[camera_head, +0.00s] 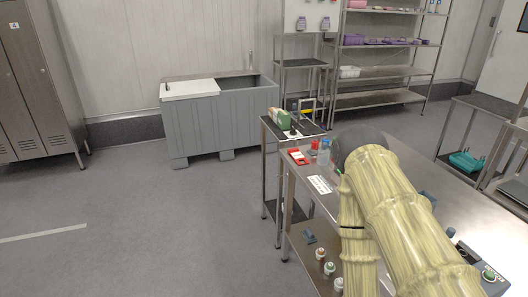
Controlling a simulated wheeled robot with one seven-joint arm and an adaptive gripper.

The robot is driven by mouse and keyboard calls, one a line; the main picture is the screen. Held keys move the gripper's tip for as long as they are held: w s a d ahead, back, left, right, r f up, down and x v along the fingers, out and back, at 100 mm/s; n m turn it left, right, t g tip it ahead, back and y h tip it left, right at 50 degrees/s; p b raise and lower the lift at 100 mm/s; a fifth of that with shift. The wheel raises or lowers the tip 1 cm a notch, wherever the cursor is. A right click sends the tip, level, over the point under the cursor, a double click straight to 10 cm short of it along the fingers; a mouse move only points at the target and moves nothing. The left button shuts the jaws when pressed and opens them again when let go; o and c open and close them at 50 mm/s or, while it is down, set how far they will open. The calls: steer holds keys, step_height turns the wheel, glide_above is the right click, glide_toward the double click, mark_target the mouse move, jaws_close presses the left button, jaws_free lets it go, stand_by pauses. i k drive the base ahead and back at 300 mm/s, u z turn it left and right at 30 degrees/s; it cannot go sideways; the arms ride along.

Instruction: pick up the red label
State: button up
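A small flat red item with a white patch, which looks like the red label (298,156), lies near the far left corner of the steel table (307,197). My arm rises large at the right of the view and covers much of the table. My gripper is not visible, so I cannot tell whether it holds anything. Nothing visible touches the red label.
A white printed sheet (319,184) lies near the red label. A clear bottle (324,152) and a small red object (315,144) stand beside it. A smaller stand (268,125) with a green box adjoins behind. Floor at left is clear.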

mark_target(296, 154)
steer(key=u, duration=0.2)
steer(key=i, duration=1.1)
steer(key=z, duration=0.4)
